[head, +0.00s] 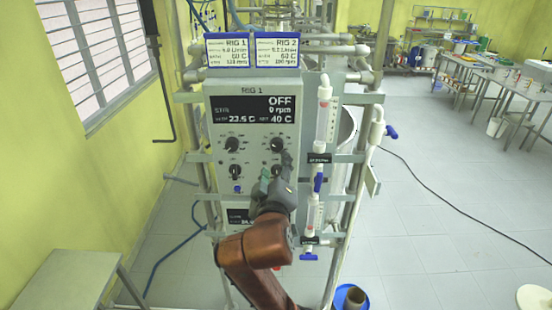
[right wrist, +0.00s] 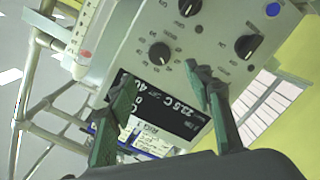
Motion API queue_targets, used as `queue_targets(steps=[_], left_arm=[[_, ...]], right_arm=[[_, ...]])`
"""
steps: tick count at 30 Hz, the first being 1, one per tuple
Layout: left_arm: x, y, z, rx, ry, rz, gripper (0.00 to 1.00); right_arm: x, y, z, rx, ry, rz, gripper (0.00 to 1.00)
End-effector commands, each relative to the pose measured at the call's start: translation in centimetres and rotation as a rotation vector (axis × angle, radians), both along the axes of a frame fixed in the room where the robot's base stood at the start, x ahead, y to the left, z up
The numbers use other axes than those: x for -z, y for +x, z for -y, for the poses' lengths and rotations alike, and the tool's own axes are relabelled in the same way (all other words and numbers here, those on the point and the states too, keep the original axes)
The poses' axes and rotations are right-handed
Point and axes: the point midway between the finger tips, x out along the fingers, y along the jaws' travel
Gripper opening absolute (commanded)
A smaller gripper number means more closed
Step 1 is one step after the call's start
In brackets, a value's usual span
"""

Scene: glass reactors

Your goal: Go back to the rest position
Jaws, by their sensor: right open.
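My right gripper (head: 274,178) is in front of the RIG 1 control panel (head: 218,112), near its lower right knob (head: 277,170), which it partly covers. In the right wrist view my right gripper (right wrist: 166,95) is open, with green-padded fingers apart and nothing between them but the panel behind. The display (head: 254,110) reads OFF, 0 rpm and a set value of 40 C. A dark knob (right wrist: 160,53) shows just beyond the fingers in the right wrist view. Whether a fingertip touches the panel cannot be told. My left gripper is not in view.
Flow tubes with blue valves (head: 318,183) stand right of the panel on a pipe frame. Two RIG cards (head: 277,50) sit above it. A grey bench (head: 65,280) is at lower left, a blue bucket (head: 349,297) at lower right. Open floor lies to the right.

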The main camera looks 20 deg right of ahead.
Motion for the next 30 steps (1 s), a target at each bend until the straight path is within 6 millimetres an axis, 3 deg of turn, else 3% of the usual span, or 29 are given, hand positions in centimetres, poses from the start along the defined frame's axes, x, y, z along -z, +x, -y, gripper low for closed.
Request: queue_targets(steps=[6, 14, 17, 20, 22, 26, 30], left_arm=[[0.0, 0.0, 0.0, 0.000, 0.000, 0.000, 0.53], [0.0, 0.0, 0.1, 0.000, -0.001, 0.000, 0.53], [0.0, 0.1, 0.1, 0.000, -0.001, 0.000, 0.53], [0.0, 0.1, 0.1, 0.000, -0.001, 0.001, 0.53], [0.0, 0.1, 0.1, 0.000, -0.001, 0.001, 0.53], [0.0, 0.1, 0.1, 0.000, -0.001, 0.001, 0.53], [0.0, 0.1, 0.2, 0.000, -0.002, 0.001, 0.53]], right_arm=[[-0.1, -1.3, -0.3, 0.001, 0.001, 0.000, 0.47], [0.0, -1.4, -0.4, 0.001, 0.002, -0.002, 0.47], [0.9, -1.1, 0.0, 0.002, 0.008, -0.017, 0.47], [4.2, -0.6, 1.2, 0.003, 0.034, -0.066, 0.47], [8.1, -0.3, 2.6, 0.004, 0.065, -0.122, 0.47], [17.0, -0.7, 5.8, 0.012, 0.148, -0.249, 0.47], [26.4, -3.0, 9.0, 0.032, 0.245, -0.384, 0.47]])
